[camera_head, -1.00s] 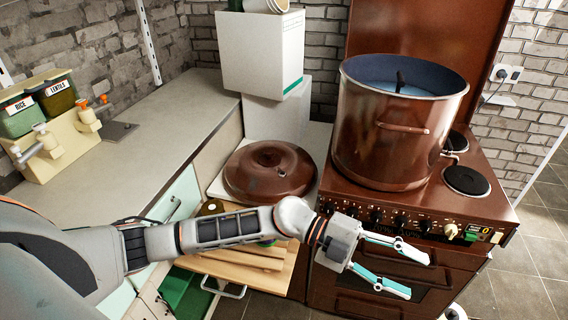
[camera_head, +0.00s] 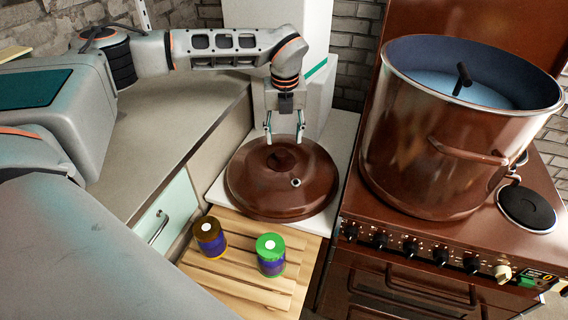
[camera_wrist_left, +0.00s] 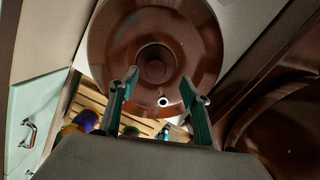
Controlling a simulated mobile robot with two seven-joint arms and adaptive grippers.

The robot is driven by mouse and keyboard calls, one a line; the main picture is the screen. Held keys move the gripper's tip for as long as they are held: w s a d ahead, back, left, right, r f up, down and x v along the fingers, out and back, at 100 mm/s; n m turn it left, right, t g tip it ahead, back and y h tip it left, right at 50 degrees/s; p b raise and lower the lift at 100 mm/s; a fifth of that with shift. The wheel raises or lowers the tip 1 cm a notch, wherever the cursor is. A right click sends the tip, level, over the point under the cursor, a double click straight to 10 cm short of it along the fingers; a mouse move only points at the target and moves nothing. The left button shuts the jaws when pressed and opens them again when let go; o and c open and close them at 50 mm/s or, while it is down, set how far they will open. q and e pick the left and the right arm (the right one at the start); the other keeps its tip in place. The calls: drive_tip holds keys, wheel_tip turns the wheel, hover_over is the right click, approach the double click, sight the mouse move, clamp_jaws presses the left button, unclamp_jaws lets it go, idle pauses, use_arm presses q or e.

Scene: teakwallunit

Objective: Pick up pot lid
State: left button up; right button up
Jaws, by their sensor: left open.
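The brown pot lid (camera_head: 250,193) lies on the white surface left of the stove, with its round knob (camera_head: 283,159) on top. My left gripper (camera_head: 284,138) hangs fingers-down above the lid's far part, close to the knob. It is open and empty, with teal fingers spread apart. In the left wrist view the lid (camera_wrist_left: 195,35) fills the upper middle, and its knob (camera_wrist_left: 154,66) shows just beyond and between the open fingertips (camera_wrist_left: 159,82). Whether the fingers touch the lid cannot be told. My right gripper is not in view.
A large brown pot (camera_head: 425,150) stands on the stove (camera_head: 425,240) right of the lid. White boxes (camera_head: 318,90) stand behind the gripper. A green-topped can (camera_head: 270,254) and a brown-topped can (camera_head: 209,238) stand on a slatted wooden board (camera_head: 235,285) in front. The grey counter (camera_head: 160,145) is clear.

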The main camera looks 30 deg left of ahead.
sight(282, 151)
use_arm(q)
drive_tip(key=shift+s+f, duration=0.1)
drive_tip(key=shift+f, duration=0.75)
drive_tip(key=f, duration=0.3)
drive_tip(key=a+f, duration=0.1)
drive_tip(key=f, duration=0.1)
drive_tip(key=shift+f, duration=0.35)
clamp_jaws()
drive_tip(key=shift+r, duration=0.1)
